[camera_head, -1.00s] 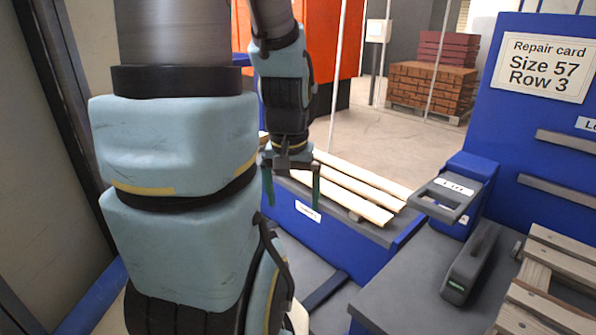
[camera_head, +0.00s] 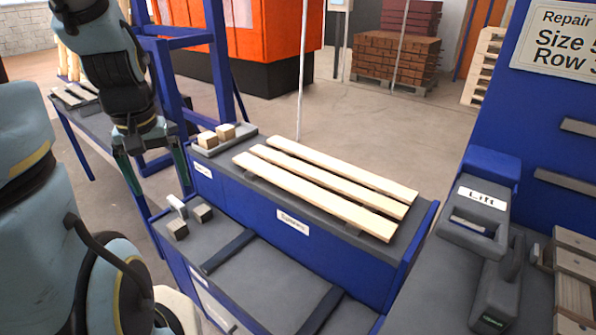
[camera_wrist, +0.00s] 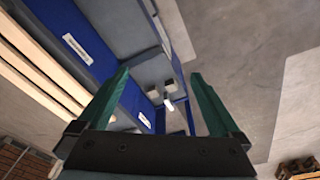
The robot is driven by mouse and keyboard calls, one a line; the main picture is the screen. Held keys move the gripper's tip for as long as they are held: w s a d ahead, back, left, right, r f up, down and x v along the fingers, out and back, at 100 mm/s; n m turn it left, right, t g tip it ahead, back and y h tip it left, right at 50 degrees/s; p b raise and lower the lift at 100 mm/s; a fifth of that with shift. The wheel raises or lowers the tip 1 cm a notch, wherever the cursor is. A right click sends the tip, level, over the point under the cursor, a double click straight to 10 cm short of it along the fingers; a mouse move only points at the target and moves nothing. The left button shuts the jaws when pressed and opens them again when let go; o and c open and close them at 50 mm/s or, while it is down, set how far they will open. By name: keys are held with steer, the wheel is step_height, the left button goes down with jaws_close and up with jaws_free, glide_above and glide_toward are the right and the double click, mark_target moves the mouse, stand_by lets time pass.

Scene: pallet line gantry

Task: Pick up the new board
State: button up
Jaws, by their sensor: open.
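Several light wooden boards lie side by side on the grey top of a blue bench; the nearest board (camera_head: 312,197), the middle board (camera_head: 330,181) and the far board (camera_head: 345,169) show in the head view. Their pale ends also show at the left of the wrist view (camera_wrist: 38,75). I cannot tell which one is the new board. My gripper (camera_head: 155,185) is left of the boards, pointing down, with its green fingers apart and nothing between them. In the wrist view the fingers (camera_wrist: 160,95) are spread wide.
A grey tray with wooden blocks (camera_head: 218,135) stands left of the boards. Below is a lower grey shelf with small dark blocks (camera_head: 190,222). A tool labelled Lift (camera_head: 476,215) and a slatted wooden pallet (camera_head: 572,285) are at the right. A blue frame (camera_head: 172,90) stands behind my gripper.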

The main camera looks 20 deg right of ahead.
steer(key=w+d+f+n+b, duration=0.1)
steer(key=w+d+n+b, duration=0.1)
steer(key=w+d, duration=0.7)
steer(key=n+y+b, duration=0.1)
steer(key=n+b, duration=0.3)
steer(key=b, duration=0.2)
glide_toward(318, 174)
steer(key=f+p, duration=0.1)
steer(key=f, duration=0.1)
steer(key=f+p, duration=0.1)
steer(key=f, duration=0.2)
steer(key=w+f+p, duration=0.1)
steer(key=f+p, duration=0.1)
steer(key=f, duration=0.1)
steer(key=shift+a, duration=0.2)
steer(key=shift+c, duration=0.4)
steer(key=c, duration=1.5)
jaws_close()
